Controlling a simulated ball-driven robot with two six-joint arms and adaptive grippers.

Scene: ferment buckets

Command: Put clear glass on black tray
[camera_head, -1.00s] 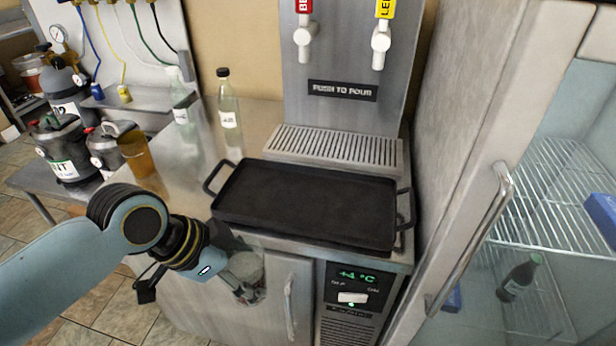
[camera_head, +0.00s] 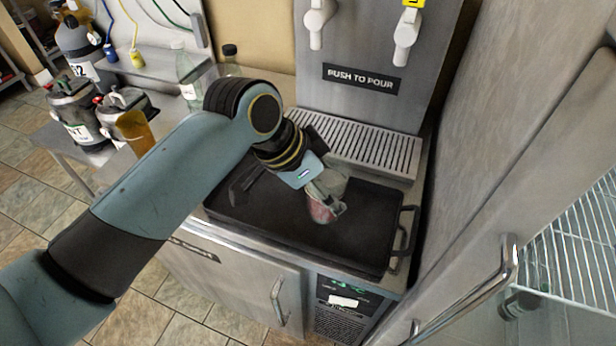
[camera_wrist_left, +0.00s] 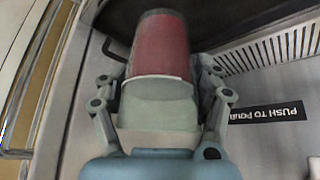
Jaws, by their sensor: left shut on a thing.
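My left gripper (camera_head: 326,188) is shut on the clear glass (camera_head: 322,209), which looks reddish in its lower part in the head view. In the left wrist view the glass (camera_wrist_left: 160,50) sits between both fingers (camera_wrist_left: 160,92), with a red band and a pale end nearer the wrist. The black tray (camera_head: 370,232) lies on the steel counter. The glass is over the middle of the tray; I cannot tell whether it touches it. My arm hides part of the tray's left side. My right gripper is not in view.
A drip grille (camera_head: 372,152) and tap panel (camera_head: 362,78) stand behind the tray. A fridge door with a handle (camera_head: 490,285) is close on the right. An amber cup (camera_head: 135,132) and bottles (camera_head: 190,80) stand at the left. The tray's right part is bare.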

